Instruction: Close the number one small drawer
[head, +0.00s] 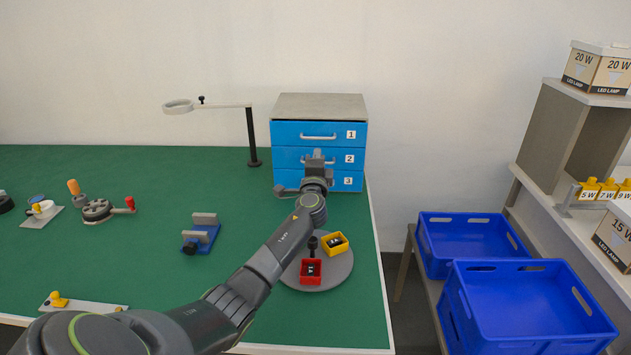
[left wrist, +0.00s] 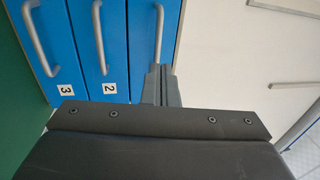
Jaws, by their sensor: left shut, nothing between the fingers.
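The blue drawer cabinet (head: 318,107) with a grey top stands at the back right of the green bench. Its number one drawer (head: 285,133) is the top one, with a bar handle (head: 318,137). Its front looks flush or nearly so; I cannot tell if a small gap remains. My left gripper (head: 318,156) is shut and empty, in front of the cabinet below that handle. In the left wrist view the shut fingers (left wrist: 157,85) are over the lower part of the number one drawer front (left wrist: 140,40), near its handle (left wrist: 159,30). Contact cannot be told. My right gripper is out of view.
Drawers two (head: 287,159) and three (head: 352,181) look shut. A round grey turntable (head: 330,281) with a red bin (head: 311,272) and a yellow bin (head: 335,244) is near my forearm. A lamp post (head: 252,140) stands left of the cabinet. Blue crates (head: 530,310) are at right.

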